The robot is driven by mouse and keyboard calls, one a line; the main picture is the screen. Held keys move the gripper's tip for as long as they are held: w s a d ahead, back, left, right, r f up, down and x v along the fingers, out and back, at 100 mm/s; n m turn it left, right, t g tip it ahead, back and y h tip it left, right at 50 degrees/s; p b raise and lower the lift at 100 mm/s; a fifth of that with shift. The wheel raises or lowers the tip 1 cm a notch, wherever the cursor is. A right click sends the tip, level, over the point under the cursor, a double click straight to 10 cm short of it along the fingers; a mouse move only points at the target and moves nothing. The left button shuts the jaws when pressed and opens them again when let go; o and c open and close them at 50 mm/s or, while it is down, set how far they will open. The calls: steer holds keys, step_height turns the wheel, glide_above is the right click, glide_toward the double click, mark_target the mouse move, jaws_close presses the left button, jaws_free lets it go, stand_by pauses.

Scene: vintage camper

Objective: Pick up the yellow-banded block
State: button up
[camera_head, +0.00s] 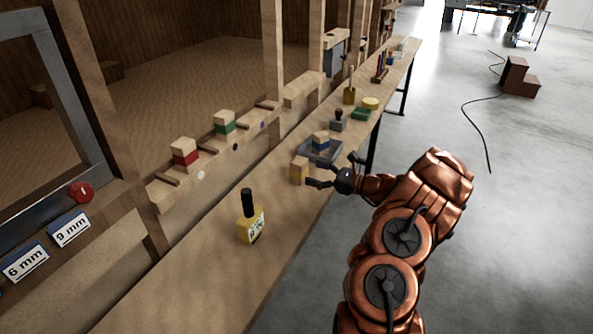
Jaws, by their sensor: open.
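The yellow-banded block (299,170) stands on the wooden bench near its right edge, in front of a grey tray. It is pale wood with a yellow band low down. My gripper (313,175) is open and empty, just to the right of the block, with its fingers pointing left toward it. One finger lies close to the block's right side; I cannot tell whether it touches.
A blue-banded block (320,140) is at the grey tray (308,149) just behind. A yellow bottle (251,222) with a black cap stands nearer. Red-banded (185,153) and green-banded (224,124) blocks sit on the left ledge.

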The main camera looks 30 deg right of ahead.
mark_target(305, 167)
steer(key=shift+w+d+f+m, duration=0.15)
steer(key=shift+d+f+m, duration=0.3)
steer(key=shift+d, duration=0.45)
steer(key=shift+w+d+f+t+h, duration=0.2)
steer(key=shift+d+t+h, duration=0.1)
steer(key=shift+h, duration=0.1)
steer(key=shift+p+x, duration=0.85)
steer(key=shift+x, duration=3)
steer(key=shift+a+r, duration=0.1)
steer(key=shift+r, duration=0.05)
steer(key=c, duration=1.3)
steer(key=shift+r, duration=0.1)
